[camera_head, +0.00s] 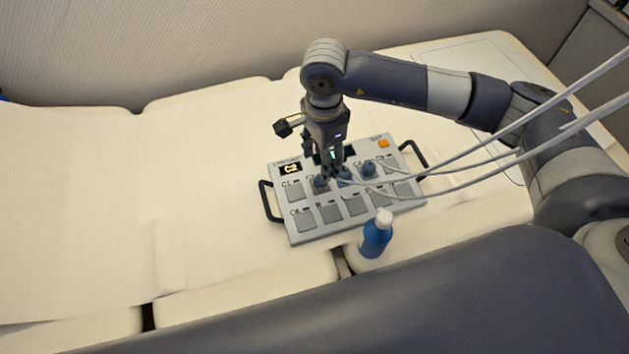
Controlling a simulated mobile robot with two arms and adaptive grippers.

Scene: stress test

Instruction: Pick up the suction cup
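Three small blue suction cups sit in a row on the upper part of a grey panel box (303,226): a left one (320,185), a middle one (345,177) and a right one (369,168). My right gripper (333,174) points down over the panel, with its fingertips right by the left and middle cups. The fingers partly cover these cups. I cannot tell whether they are closed or touching a cup. My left gripper is not in view.
The panel has square pads, a small display (291,169), an orange button (384,143) and black side handles (270,201). A blue bottle (376,238) with a white cap stands in front. The cream surface (200,180) on the left is clear.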

